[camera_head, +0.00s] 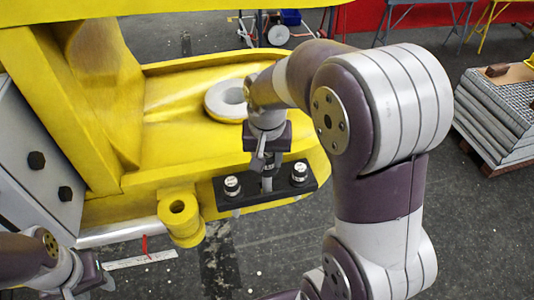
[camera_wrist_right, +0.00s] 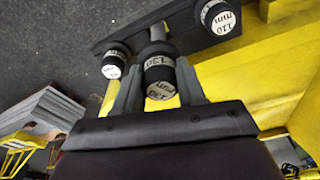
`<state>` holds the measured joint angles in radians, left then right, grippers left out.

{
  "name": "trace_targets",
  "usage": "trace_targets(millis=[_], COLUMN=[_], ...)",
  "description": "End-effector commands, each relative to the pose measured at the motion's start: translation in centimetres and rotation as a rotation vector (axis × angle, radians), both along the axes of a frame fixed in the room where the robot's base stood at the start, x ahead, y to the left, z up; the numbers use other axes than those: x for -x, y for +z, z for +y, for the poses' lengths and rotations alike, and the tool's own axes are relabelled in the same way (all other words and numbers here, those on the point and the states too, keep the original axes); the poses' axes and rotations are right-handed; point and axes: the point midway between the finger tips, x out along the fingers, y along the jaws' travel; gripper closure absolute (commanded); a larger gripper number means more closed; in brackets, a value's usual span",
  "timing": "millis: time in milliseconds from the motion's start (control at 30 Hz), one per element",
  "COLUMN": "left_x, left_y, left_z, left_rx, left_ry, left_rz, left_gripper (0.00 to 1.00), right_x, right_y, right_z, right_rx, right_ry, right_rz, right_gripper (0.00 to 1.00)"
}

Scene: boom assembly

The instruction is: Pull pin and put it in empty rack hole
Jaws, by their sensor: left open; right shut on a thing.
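The black rack (camera_head: 212,192) is fixed along the yellow boom's front edge. One pin with a black head and white cap (camera_head: 232,186) stands at its left end and another (camera_head: 299,173) at its right end. My right gripper (camera_head: 266,163) is shut on the middle pin, whose bare metal shank (camera_head: 267,183) shows above the rack. In the right wrist view this held pin (camera_wrist_right: 158,75) is marked 130 mm, and a 110 mm pin (camera_wrist_right: 220,18) stands to its right. Whether the shank's tip is still in its hole is hidden. My left gripper (camera_head: 93,279) is open and empty at the lower left.
A yellow lug (camera_head: 180,222) with an open hole projects left of the rack. A pale ring (camera_head: 227,101) lies on the yellow boom (camera_head: 170,130) behind my right gripper. A grey bolted plate (camera_head: 35,175) is at the left. A loaded pallet (camera_head: 497,120) stands at the right.

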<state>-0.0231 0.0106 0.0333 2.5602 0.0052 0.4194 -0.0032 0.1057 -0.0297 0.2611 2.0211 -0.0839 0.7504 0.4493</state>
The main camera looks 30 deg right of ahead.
Motion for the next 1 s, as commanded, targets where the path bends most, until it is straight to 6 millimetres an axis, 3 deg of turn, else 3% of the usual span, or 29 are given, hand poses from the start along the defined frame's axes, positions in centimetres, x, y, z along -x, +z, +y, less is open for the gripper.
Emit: trace_targets(millis=[600,1000], left_x=[0.0,0.0], left_y=[-4.5,-5.3], left_z=[0.0,0.0], left_rx=[0.0,0.0], left_ry=[0.0,0.0], left_rz=[0.0,0.0], left_gripper=[0.57,0.57], right_x=[0.0,0.0], right_y=[-5.8,-7.0], right_z=[0.0,0.0], right_rx=[0.0,0.0], right_ry=[0.0,0.0], right_rz=[0.0,-0.001], right_gripper=[1.0,1.0])
